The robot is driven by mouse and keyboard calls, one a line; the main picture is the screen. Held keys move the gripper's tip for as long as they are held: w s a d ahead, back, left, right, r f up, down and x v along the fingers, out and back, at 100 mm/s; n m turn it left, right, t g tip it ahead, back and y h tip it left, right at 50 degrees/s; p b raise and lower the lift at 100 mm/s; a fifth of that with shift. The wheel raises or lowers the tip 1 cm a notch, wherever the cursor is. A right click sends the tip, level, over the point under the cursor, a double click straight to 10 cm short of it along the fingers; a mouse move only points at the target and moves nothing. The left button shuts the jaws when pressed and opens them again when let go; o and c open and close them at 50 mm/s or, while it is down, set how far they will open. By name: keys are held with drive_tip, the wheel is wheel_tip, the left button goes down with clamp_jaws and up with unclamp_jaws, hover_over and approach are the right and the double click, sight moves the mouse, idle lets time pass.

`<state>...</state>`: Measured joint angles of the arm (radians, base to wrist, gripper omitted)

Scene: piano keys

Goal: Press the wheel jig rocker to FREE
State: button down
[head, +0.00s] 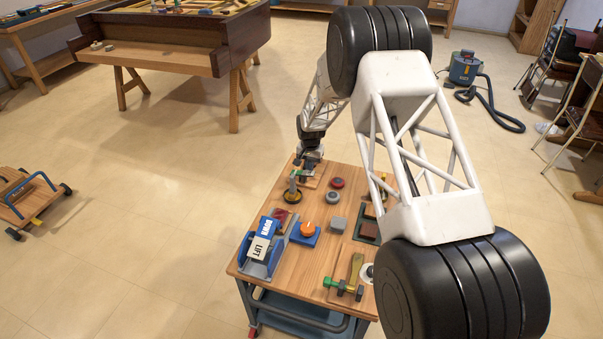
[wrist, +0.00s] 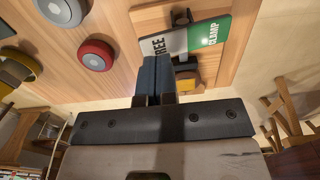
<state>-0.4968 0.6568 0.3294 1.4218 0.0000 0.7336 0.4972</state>
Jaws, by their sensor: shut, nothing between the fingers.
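The wheel jig rocker (wrist: 186,44) has a white half marked FREE and a green half marked CLAMP. It sits on a small wooden board (wrist: 228,72) in the wrist view. In the head view its green part (head: 299,172) shows at the far end of the cart top, partly hidden by my arm. My gripper (wrist: 155,62) is shut and empty, its fingertips at the lower edge of the FREE half. I cannot tell whether they touch it, nor which way the rocker is tilted. In the head view my gripper (head: 309,164) is small and right above the rocker.
A red button (wrist: 96,55) and a grey button (wrist: 60,12) lie left of the rocker. The wooden cart top (head: 290,282) also bears a DOWN/LIFT rocker (head: 262,238), an orange knob (head: 306,226) and a brass lever (head: 355,268).

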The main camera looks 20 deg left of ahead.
sight(310, 173)
drive_tip(key=shift+f, duration=1.5)
idle(1.7)
drive_tip(key=shift+r, duration=3.5)
